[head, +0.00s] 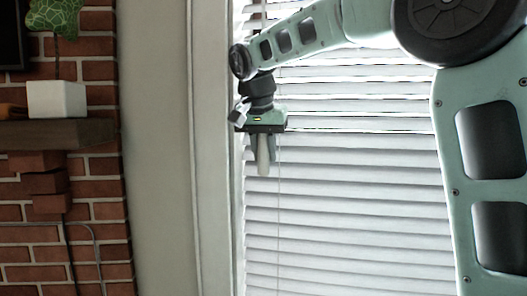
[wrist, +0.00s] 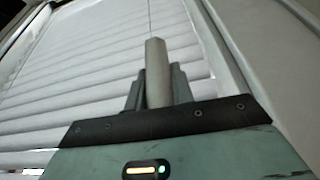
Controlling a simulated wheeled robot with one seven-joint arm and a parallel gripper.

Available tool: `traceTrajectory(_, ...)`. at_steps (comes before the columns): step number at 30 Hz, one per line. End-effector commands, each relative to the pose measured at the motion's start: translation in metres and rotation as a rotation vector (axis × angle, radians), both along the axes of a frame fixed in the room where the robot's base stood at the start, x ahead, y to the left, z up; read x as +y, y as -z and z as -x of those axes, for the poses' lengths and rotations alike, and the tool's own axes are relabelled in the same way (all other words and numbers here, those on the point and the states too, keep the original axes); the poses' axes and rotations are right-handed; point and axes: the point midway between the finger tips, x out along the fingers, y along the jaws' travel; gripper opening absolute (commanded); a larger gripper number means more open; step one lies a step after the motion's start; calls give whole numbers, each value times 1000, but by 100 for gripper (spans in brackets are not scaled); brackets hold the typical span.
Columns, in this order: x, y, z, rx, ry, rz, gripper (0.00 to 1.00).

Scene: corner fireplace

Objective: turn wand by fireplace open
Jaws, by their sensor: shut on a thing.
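The wand is a pale grey stick (wrist: 157,75) held between the two dark fingers of my gripper (wrist: 158,88) in the wrist view. In the head view, my gripper (head: 263,150) points down in front of the blinds near their left edge, and the wand (head: 264,160) shows between its fingers, reaching a little below them. The white blinds (head: 350,200) hang in the window behind the gripper. Their slats are tilted, with bright gaps between several of the upper ones. A thin cord runs up from the wand's top in the wrist view.
A white window frame (head: 210,200) stands just left of the gripper, then a plain wall (head: 160,150). Further left is the brick fireplace (head: 95,205) with a dark mantel (head: 60,133) and a white planter (head: 57,99) on it. The space below the gripper looks free.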

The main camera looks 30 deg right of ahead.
Motion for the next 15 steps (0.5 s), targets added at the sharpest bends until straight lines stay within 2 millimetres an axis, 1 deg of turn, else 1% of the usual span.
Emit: traceTrajectory(15,-2,-2,2,-2,486,3,1)
